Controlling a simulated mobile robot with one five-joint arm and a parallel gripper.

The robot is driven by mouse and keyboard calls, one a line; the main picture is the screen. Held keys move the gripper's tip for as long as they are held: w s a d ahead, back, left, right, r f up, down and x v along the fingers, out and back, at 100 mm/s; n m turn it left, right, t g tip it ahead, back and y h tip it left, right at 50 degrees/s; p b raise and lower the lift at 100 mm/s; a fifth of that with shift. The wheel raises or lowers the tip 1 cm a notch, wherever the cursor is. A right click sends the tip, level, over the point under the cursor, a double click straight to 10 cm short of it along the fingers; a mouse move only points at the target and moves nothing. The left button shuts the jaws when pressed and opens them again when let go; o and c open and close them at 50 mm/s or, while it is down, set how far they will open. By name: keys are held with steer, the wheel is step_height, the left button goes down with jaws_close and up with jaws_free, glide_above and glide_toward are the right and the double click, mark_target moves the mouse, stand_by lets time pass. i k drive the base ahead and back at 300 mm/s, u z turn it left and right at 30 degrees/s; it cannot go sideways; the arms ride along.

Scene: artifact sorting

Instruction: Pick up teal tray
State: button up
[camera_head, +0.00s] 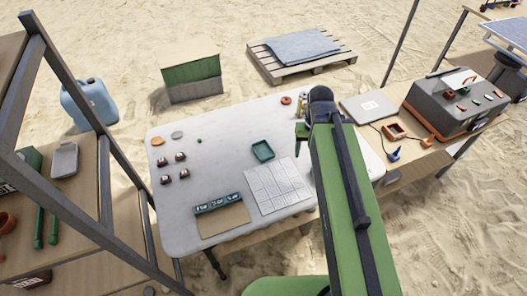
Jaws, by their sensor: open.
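The teal tray (263,151) is a small shallow rectangular tray. It lies on the white table (225,138), right of the middle and just behind a pale gridded sheet. My green arm reaches in from the bottom right, and its dark end is over the table's right part. My gripper (301,133) shows at the arm's end, to the right of the tray and apart from it. It is open, and I see nothing held in it. The arm hides part of the gripper and of the table's right side.
The gridded sheet (279,185) and a labelled teal-and-brown sorter (221,213) lie in front of the tray. Several small dark pieces (168,179) are at the table's left. A grey toolbox (455,100) stands on the right bench. A shelf frame (105,180) rises at left.

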mark_target(264, 152)
steer(key=u, duration=0.35)
steer(key=k, duration=1.2)
steer(key=u, duration=0.7)
steer(key=i, duration=1.2)
steer(key=u, duration=0.4)
